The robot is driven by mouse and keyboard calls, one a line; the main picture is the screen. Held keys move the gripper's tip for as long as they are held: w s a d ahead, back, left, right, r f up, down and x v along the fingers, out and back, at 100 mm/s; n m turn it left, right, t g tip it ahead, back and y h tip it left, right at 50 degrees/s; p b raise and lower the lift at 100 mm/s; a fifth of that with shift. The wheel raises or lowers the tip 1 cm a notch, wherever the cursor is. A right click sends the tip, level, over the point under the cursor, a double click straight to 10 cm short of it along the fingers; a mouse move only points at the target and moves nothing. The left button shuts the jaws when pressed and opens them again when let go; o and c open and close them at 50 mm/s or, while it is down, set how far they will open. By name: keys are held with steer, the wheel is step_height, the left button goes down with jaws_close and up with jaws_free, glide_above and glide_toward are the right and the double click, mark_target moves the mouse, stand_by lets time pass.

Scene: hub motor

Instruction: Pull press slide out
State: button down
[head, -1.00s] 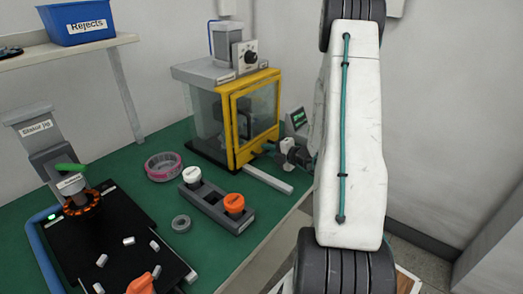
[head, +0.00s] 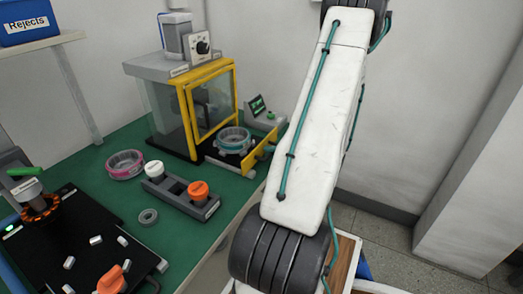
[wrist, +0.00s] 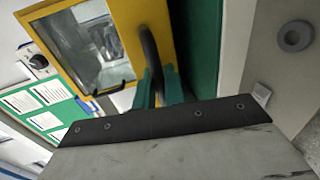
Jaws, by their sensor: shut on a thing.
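The press slide (head: 222,161) sticks out of the front of the yellow-framed press (head: 210,105). A round part with a teal ring (head: 233,136) sits on the slide. The slide's yellow front plate (head: 258,150) faces my arm. In the wrist view, my gripper (wrist: 158,84) has its two teal fingers shut on the dark curved handle (wrist: 150,48) in front of a yellow panel. In the head view, my white arm hides most of the gripper.
A small screen box (head: 263,113) stands close behind the slide. Open floor shows at right.

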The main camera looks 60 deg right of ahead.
steer(key=shift+s, duration=0.25)
steer(key=c, duration=1.6)
jaws_free()
steer(key=shift+s, duration=0.1)
steer(key=v, duration=0.7)
steer(key=shift+s, duration=0.35)
